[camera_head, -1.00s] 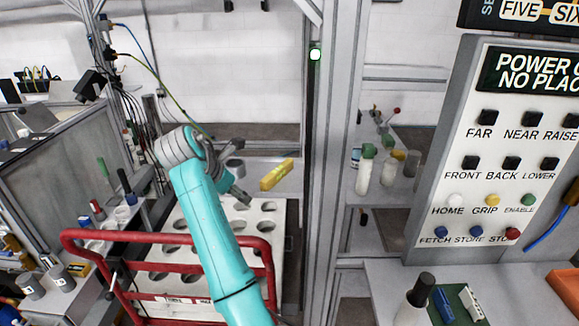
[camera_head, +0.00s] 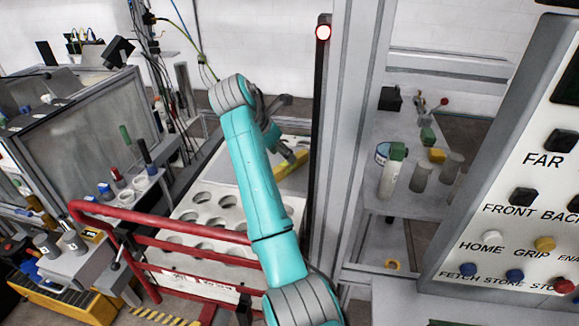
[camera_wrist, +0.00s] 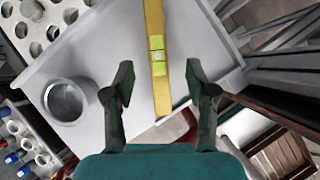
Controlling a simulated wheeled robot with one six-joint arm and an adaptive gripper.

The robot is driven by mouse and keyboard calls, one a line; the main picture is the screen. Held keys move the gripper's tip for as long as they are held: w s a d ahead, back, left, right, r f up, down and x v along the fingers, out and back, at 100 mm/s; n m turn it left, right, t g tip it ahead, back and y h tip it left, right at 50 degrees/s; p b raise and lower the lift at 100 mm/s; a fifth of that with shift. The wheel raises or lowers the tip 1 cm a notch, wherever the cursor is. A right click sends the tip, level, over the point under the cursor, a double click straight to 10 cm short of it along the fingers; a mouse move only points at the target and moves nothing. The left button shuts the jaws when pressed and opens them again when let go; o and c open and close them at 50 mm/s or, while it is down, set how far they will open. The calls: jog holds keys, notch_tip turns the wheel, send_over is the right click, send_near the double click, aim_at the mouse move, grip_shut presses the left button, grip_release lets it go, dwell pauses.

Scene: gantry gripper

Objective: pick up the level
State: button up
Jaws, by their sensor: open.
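The level is a long yellow bar with a pale vial in its middle. In the wrist view the level (camera_wrist: 157,60) runs nearly upright through the picture, between and beyond the fingertips. My gripper (camera_wrist: 157,80) is open, one finger on each side of the level, with gaps to both; whether the tips are down at its height I cannot tell. In the head view the level (camera_head: 291,167) lies on the grey table surface, partly hidden by my arm and gripper (camera_head: 292,157).
A metal cup (camera_wrist: 66,100) stands left of the level. A white rack with round holes (camera_head: 205,205) lies beside the table, behind a red rail (camera_head: 160,235). A metal post (camera_head: 345,130) stands close on the right. A control panel (camera_head: 530,200) is further right.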

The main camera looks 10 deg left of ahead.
aim_at(288, 167)
jog(key=shift+a+x, duration=0.1)
jog(key=shift+x, duration=1.4)
jog(key=shift+a+x, duration=0.15)
jog(key=shift+x, duration=1.35)
jog(key=shift+s+f, duration=0.1)
jog(key=shift+f, duration=0.05)
grip_shut()
